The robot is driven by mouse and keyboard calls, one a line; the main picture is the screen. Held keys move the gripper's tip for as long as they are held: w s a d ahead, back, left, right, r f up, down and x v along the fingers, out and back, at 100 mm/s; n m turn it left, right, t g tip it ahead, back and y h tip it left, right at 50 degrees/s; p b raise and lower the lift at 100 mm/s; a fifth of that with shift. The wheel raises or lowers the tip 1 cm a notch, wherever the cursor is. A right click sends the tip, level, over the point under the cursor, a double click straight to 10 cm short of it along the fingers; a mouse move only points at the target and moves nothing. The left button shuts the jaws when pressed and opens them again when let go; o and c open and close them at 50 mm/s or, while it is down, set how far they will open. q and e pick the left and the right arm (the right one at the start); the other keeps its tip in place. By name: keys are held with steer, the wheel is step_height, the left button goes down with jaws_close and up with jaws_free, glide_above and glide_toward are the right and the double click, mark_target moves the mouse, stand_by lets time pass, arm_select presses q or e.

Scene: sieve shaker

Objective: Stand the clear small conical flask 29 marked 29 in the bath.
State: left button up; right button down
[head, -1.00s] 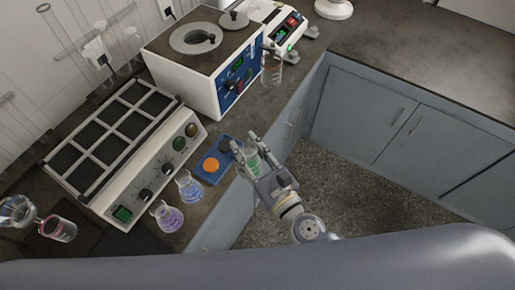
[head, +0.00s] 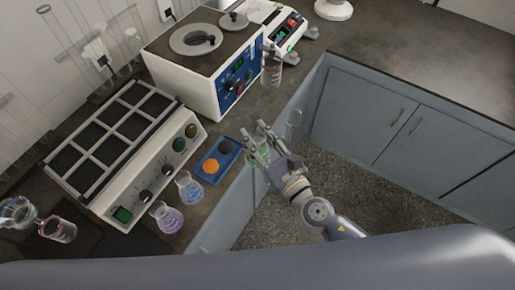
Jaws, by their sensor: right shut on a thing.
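My right gripper (head: 259,138) is shut on a small glass flask (head: 262,157) with green showing in it. The flask is partly hidden by the fingers, and I cannot read any marking on it. It is held in the air by the front edge of the bench, right of the blue tray. The bath (head: 180,72) is a white box with a blue control panel at the back of the bench. My left gripper is not in view.
A blue tray (head: 232,167) holds an orange disc and a dark disc. Purple (head: 168,217) and blue (head: 190,187) flasks stand before the multi-place plate unit (head: 150,190). A glass beaker (head: 272,70) stands at the bath's right. A balance-like device (head: 291,32) is behind.

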stand_by(0.3)
arm_select(q)
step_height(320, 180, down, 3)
steer(key=b, duration=0.2)
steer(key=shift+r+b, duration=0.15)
steer(key=shift+b, duration=0.2)
arm_select(e)
steer(key=s+d+r+m+t+h, duration=0.1)
steer(key=s+d+h, duration=0.3)
steer(key=d, duration=0.4)
steer(key=s+d+r+m+t+h, duration=0.1)
steer(key=s+d+r+m+h, duration=0.3)
steer(key=d, duration=0.3)
steer(key=shift+s+d+r+m, duration=0.3)
steer(key=shift+d, duration=0.05)
steer(key=shift+a, duration=0.1)
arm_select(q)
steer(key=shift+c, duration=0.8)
arm_select(e)
steer(key=shift+a, duration=0.1)
